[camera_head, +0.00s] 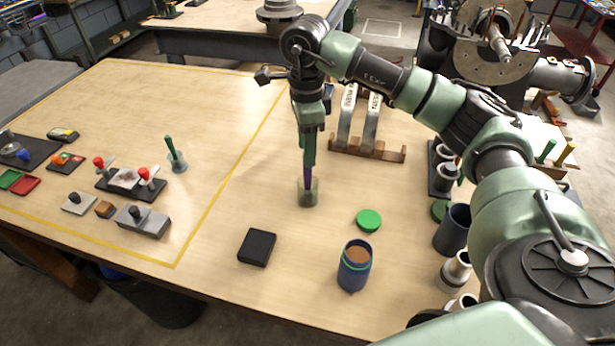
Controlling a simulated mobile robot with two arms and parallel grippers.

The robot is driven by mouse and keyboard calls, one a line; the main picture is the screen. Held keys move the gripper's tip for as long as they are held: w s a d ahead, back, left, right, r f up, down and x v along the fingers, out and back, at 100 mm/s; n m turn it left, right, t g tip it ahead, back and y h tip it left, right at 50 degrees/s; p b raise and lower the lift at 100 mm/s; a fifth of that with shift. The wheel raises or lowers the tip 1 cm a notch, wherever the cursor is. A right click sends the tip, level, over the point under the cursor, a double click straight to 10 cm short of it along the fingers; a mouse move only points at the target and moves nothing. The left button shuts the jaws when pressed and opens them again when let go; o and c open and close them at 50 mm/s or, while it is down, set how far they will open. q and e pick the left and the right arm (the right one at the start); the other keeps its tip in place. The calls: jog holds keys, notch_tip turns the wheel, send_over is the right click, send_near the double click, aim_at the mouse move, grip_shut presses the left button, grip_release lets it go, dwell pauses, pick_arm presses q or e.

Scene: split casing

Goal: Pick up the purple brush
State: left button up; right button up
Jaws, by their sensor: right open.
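The purple brush (307,174) stands upright in the middle of the table, with its lower end in a small greyish-olive cup or base (308,194). My right gripper (309,158) points straight down over it, with its fingers at the upper part of the purple handle. The gripper is open. The fingers hide the top of the handle, and I cannot tell whether they touch it. My left gripper is not in view.
A black block (257,247), a green disc (368,220) and a blue jar (355,267) lie nearer the front edge. A wooden rack (367,150) stands behind right. A green-handled brush (172,148) and several small tools stand left, inside the yellow line. The table around the cup is clear.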

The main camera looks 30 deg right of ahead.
jog(key=p, duration=0.3)
send_over(308, 188)
jog(key=f, duration=0.5)
jog(key=shift+w+d+f, duration=0.25)
jog(key=shift+w+d, duration=0.1)
jog(key=shift+w, duration=0.05)
jog(key=shift+f, duration=0.3)
grip_shut()
